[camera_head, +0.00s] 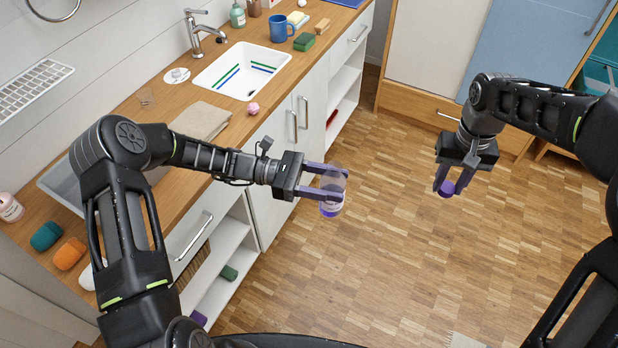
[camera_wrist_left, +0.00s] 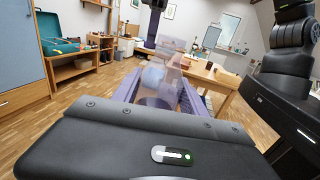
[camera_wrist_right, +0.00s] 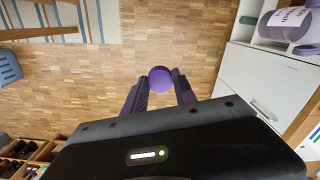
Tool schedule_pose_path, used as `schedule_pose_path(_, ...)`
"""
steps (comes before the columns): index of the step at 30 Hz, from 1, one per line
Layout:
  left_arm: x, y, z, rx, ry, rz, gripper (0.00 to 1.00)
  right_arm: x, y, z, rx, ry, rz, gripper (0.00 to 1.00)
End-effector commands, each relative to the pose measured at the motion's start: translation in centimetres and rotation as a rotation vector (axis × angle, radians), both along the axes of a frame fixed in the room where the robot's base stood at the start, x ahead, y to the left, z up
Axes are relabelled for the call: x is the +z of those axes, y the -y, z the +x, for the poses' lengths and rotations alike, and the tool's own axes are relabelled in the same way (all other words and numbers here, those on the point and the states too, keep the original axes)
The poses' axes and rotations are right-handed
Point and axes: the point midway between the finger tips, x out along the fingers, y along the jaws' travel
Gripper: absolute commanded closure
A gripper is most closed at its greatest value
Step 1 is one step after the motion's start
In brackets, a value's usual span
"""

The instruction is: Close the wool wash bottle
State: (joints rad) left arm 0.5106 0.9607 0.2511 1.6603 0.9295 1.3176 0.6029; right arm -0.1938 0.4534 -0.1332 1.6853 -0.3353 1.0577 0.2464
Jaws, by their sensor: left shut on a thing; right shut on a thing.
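The wool wash bottle (camera_head: 331,209) is clear, with a pale label and purple toward its bottom. My left gripper (camera_head: 337,182) is shut on it and holds it in the air in front of the counter. The bottle looks see-through between the fingers in the left wrist view (camera_wrist_left: 165,78). My right gripper (camera_head: 446,187) points down and is shut on a small round purple cap (camera_head: 446,188). The cap also shows between the fingertips in the right wrist view (camera_wrist_right: 160,79). Cap and bottle are well apart, with the cap to the right in the head view.
The wooden counter (camera_head: 140,122) with a sink (camera_head: 240,70) runs along the left. Below it are cabinet doors and open shelves. A blue mug (camera_head: 281,28) and sponges stand at the back. The wooden floor (camera_head: 400,260) is clear beneath and between my grippers.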

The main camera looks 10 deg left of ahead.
Motion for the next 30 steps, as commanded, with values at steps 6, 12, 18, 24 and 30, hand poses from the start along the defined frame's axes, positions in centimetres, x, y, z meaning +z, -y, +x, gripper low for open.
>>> schedule_pose_path(6, -0.1, 0.9, 0.1, -0.044, 0.0, 0.0, 1.0, 0.0, 0.0, 0.0, 0.0, 0.0, 0.0, 1.0)
schedule_pose_path(12, -0.2, 0.9, 0.1, -0.043, -0.001, 0.001, 1.0, 0.0, 0.0, 0.0, 0.0, 0.0, 0.0, 1.0)
schedule_pose_path(18, -0.1, 0.9, 0.1, -0.042, 0.0, 0.0, 1.0, 0.2, -0.7, 0.1, 0.016, 0.001, 0.0, 1.0)
schedule_pose_path(24, -0.1, 0.9, 0.1, -0.042, 0.0, 0.0, 1.0, 0.8, -4.3, 0.3, 0.09, 0.001, 0.0, 1.0)
schedule_pose_path(30, -0.1, 0.9, 0.1, -0.042, 0.0, 0.0, 1.0, 2.8, -10.7, 1.2, 0.199, 0.002, 0.0, 1.0)
